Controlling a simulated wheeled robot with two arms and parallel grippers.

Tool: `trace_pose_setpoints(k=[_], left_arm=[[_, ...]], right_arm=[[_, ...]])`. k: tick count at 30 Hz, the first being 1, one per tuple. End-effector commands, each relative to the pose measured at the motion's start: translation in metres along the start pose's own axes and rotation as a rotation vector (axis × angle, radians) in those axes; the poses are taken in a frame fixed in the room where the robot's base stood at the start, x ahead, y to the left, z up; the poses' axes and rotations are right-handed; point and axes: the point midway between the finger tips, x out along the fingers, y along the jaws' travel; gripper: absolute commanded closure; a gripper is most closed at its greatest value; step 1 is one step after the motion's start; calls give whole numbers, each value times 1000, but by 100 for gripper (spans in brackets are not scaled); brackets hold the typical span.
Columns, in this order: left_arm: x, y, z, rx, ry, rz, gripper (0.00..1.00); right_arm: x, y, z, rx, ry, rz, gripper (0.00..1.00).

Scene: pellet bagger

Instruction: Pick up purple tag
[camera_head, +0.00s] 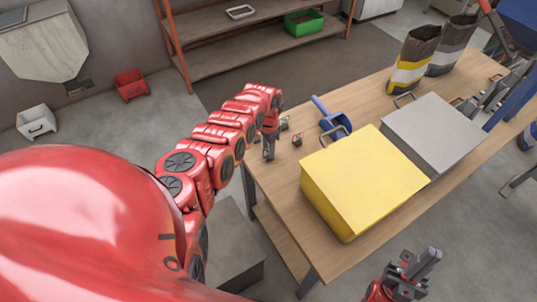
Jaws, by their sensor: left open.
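My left gripper (269,153) is open and points down at the left edge of the wooden table (268,180). No purple tag can be made out in this view; the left gripper and arm hide part of the table's edge. My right gripper (422,268) is in front of the table at the bottom right, away from these objects; its jaw opening is unclear.
A blue scoop (329,119), a yellow box (365,180) and a grey box (433,133) stand on the table. Two bags, one yellow-striped (408,75), stand at its far end. A shelf (225,50) holds a green bin (304,22). Red (131,85) and white (36,122) bins sit on the floor.

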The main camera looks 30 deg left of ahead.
Motion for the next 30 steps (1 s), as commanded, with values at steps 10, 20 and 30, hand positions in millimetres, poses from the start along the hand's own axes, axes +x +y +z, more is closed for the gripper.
trace_pose_setpoints(k=[10, 20, 30], left_arm=[[0, 0, 0, 0, 0, 1, 100], [0, 0, 0, 0, 0, 1, 100], [0, 0, 0, 0, 0, 1, 100]], right_arm=[[0, 0, 0, 0, 0, 0, 100], [0, 0, 0, 0, 0, 0, 100], [0, 0, 0, 0, 0, 0, 100]])
